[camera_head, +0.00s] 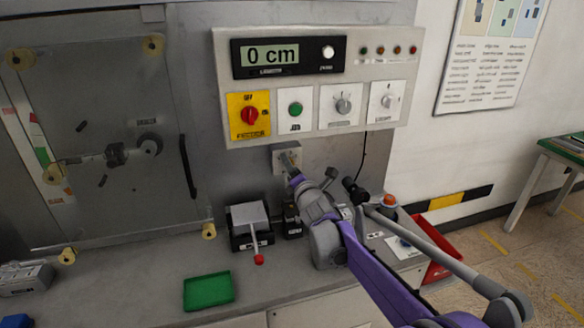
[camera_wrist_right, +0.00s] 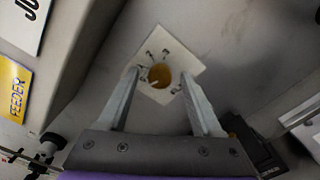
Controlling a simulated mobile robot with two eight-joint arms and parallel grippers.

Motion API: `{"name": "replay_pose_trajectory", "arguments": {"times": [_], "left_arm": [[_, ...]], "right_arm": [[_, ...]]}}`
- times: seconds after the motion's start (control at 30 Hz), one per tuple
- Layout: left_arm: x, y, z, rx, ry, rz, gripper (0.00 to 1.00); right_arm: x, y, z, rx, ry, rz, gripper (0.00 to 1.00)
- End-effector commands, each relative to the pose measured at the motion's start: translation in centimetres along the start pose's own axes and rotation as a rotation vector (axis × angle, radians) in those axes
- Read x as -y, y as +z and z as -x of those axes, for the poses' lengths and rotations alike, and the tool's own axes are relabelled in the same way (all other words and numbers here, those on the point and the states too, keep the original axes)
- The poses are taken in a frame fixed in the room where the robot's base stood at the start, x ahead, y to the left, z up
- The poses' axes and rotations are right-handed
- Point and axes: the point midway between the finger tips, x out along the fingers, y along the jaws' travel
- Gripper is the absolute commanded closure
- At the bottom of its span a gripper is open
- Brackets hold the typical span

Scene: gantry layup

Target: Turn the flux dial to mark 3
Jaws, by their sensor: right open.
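A small brass-coloured dial (camera_wrist_right: 160,75) sits on a pale square plate (camera_wrist_right: 178,52) with dark marks around it. A light line shows on the dial's lower left, but I cannot read which mark it points to. In the head view the plate (camera_head: 280,154) is on the wall below the control panel, and my gripper hides the dial. My right gripper (camera_wrist_right: 160,78) is open, with one finger on each side of the dial. Contact cannot be made out. The right gripper also shows in the head view (camera_head: 292,168). My left gripper is not in view.
The control panel (camera_head: 315,130) with a red feeder knob (camera_head: 250,115) and a green button (camera_head: 295,108) overhangs just above. Below are a lever box (camera_head: 249,216) with a red-tipped handle, a green tray (camera_head: 208,291) and a red bin (camera_head: 440,248).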

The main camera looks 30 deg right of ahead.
Motion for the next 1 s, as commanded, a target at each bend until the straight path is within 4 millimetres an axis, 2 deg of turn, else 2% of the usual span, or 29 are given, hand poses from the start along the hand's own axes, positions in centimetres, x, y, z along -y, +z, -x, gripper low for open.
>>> {"name": "replay_pose_trajectory", "arguments": {"times": [0.03, 0.37, 0.73, 1.0], "left_arm": [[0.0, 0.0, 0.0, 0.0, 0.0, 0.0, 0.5], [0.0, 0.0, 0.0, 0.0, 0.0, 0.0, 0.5], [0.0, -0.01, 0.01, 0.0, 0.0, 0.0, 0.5], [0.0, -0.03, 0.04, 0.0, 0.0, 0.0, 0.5]], "right_arm": [[0.0, 0.0, 0.01, 0.0, 0.0, 0.0, 0.39], [0.0, 0.01, 0.03, 0.0, 0.0, 0.0, 0.98], [0.0, 0.02, 0.04, 0.0, 0.0, -0.023, 1.0], [0.03, 0.03, 0.04, 0.0, 0.0, -0.161, 1.0]]}}
